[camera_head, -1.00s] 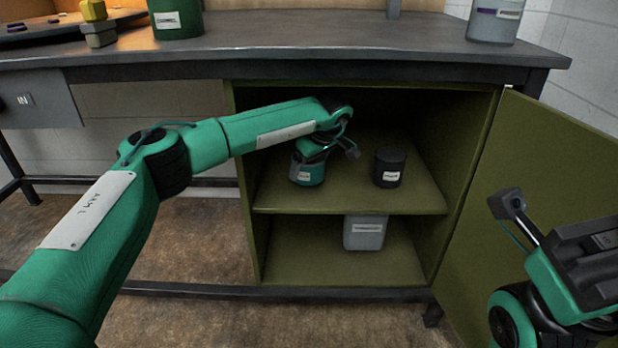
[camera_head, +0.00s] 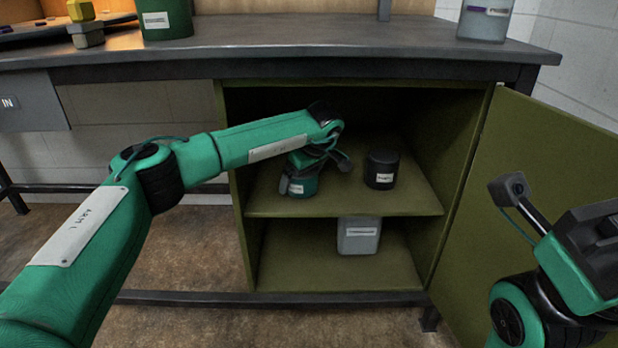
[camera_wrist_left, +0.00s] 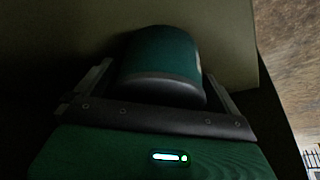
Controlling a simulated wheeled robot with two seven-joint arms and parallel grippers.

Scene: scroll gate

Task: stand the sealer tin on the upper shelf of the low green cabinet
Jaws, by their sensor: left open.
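A green tin (camera_head: 304,183) with a white label too small to read stands upright on the upper shelf (camera_head: 340,203) of the low green cabinet (camera_head: 232,150), left of the middle. My left gripper (camera_head: 298,178) reaches in from the left and is around this tin, open. In the left wrist view the tin (camera_wrist_left: 162,55) lies between the two spread fingers (camera_wrist_left: 160,85), with a gap visible at the right finger. My right gripper (camera_head: 592,240) is at the lower right, in front of the cabinet door; its fingers are not clear.
A black tin (camera_head: 382,170) stands right of the green one on the same shelf. A grey container (camera_head: 358,234) stands on the lower shelf. The cabinet door (camera_head: 540,190) is open to the right. The bench top (camera_head: 300,38) overhangs the cabinet.

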